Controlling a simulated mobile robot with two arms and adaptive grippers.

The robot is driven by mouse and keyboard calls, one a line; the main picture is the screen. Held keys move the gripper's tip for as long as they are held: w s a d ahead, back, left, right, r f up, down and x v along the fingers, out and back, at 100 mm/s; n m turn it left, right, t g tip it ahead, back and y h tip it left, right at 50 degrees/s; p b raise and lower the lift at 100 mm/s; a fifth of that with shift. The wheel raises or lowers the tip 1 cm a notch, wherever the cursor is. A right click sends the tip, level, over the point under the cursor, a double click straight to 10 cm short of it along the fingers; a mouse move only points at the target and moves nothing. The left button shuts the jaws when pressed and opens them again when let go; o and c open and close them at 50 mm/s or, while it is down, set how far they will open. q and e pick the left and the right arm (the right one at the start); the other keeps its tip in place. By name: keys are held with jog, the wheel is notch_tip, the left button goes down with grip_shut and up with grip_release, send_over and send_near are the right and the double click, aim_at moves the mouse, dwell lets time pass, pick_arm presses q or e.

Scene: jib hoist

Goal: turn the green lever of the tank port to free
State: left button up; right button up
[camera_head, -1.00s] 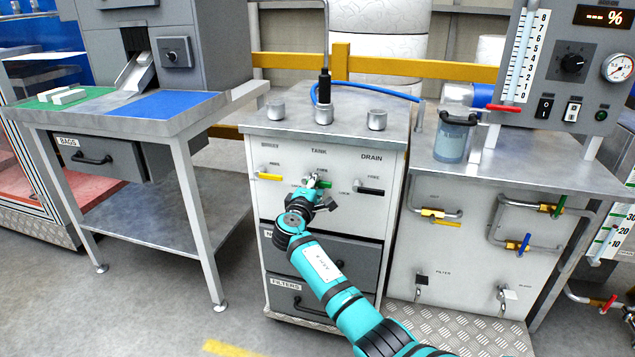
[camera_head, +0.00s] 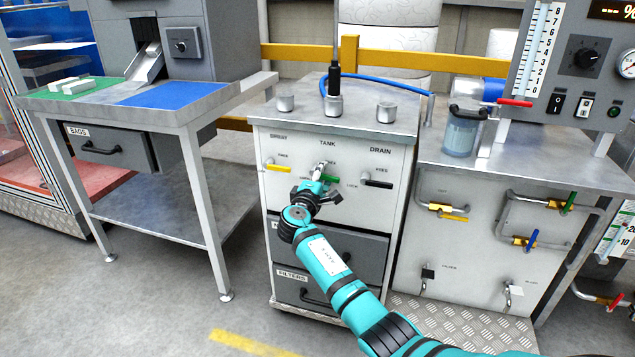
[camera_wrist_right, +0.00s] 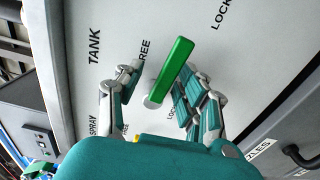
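The green lever (camera_head: 329,180) of the tank port is on the white front panel under the word TANK. In the head view it points right, towards LOCK. In the right wrist view the green lever (camera_wrist_right: 172,72) slants up and right from its round pivot, between the word FREE and the upper word LOCK. My right gripper (camera_head: 318,187) is in front of the port. In the right wrist view my right gripper (camera_wrist_right: 160,88) is open, one finger on each side of the lever. I cannot tell whether a finger touches it. My left gripper is not in view.
A yellow lever (camera_head: 279,168) and a black lever (camera_head: 377,184) flank the tank port. Grey drawers (camera_head: 330,245) lie below. A blue hose (camera_head: 385,87) runs over the cabinet top. A workbench (camera_head: 190,115) stands left; a piped panel (camera_head: 480,240) stands right.

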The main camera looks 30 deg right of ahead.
jog(key=v, duration=1.2)
jog(key=shift+w, duration=0.15)
